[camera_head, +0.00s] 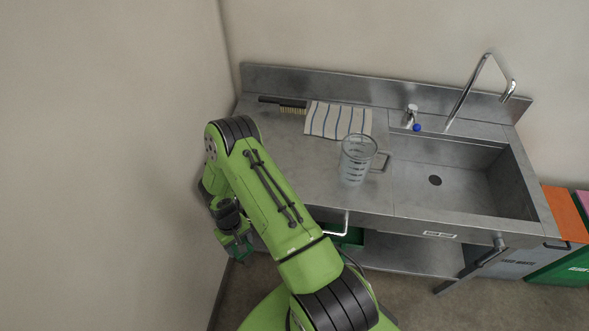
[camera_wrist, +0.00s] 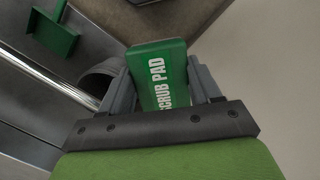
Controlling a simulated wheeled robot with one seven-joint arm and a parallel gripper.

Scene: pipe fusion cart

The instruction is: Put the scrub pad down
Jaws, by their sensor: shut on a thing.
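The scrub pad (camera_wrist: 160,75) is a flat green block with white "SCRUB PAD" lettering, seen in the wrist view. My gripper (camera_wrist: 157,62) is shut on it, with a grey finger on each side. In the head view my gripper (camera_head: 236,243) hangs low at the left front of the steel counter, close to the wall. The pad is mostly hidden there behind my gripper. The steel counter (camera_head: 300,155) has bare room on its left part.
A clear measuring jug (camera_head: 356,160) stands beside the sink (camera_head: 435,181). A striped cloth (camera_head: 338,120) and a brush (camera_head: 283,102) lie at the back. A faucet (camera_head: 467,95) rises behind the sink. A green dustpan-like thing (camera_wrist: 53,33) shows in the wrist view. Bins (camera_head: 565,262) stand right.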

